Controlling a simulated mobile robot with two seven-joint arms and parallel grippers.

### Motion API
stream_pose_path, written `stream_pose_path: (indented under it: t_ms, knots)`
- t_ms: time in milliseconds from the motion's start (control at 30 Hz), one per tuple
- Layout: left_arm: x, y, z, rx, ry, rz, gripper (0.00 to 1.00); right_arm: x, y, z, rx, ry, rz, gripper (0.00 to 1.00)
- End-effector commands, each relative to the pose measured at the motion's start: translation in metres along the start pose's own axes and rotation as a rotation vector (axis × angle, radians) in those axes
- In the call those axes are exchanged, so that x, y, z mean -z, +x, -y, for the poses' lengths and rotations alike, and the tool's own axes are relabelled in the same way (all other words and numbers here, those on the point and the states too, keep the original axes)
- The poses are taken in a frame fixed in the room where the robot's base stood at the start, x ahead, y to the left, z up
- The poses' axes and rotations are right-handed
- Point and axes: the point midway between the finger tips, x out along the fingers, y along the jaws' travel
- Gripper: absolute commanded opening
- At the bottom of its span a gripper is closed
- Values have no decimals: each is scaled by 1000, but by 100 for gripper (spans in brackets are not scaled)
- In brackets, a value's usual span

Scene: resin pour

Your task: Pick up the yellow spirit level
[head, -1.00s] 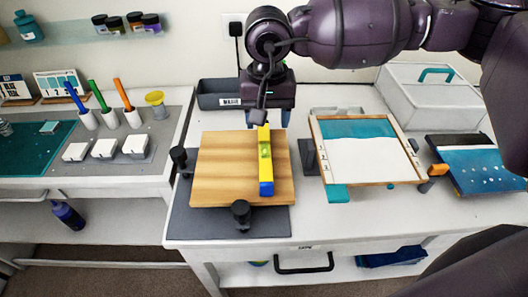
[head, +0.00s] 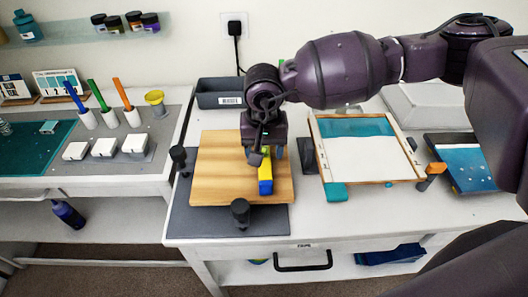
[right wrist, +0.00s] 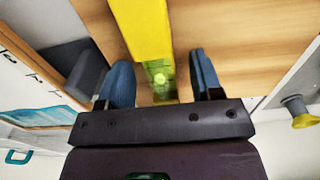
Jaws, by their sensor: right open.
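The yellow spirit level (head: 265,170) lies on a wooden board (head: 222,172), its long side pointing away from me, with a blue end cap towards me. In the right wrist view the level (right wrist: 142,30) runs between my fingers, its green vial (right wrist: 160,74) showing. My right gripper (head: 264,152) is over the level's middle and hides its far part. In the right wrist view the right gripper (right wrist: 160,85) is open, with one blue finger on each side of the level and gaps visible. My left gripper is not in view.
The board rests on a dark mat (head: 250,220) with black knobs (head: 240,212) at its edges. A framed screen (head: 368,160) lies to the right, with an orange-tipped clamp (head: 434,172). A grey bin (head: 218,93) stands behind the board.

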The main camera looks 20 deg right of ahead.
Motion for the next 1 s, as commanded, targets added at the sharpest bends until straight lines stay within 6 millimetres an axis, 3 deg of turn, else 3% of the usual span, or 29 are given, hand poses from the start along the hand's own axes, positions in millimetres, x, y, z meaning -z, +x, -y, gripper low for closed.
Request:
stream_pose_path:
  t_ms: [100, 500, 767, 1000]
  knots:
    - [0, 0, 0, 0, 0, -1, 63, 0, 0, 0, 0, 0, 0, 58]
    - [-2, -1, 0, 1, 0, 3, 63, 0, -1, 0, 0, 1, 0, 0]
    - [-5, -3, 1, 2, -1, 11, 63, 0, -4, 0, 1, 1, 0, 0]
    - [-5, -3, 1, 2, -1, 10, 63, 1, -36, 0, 3, 0, -3, 0]
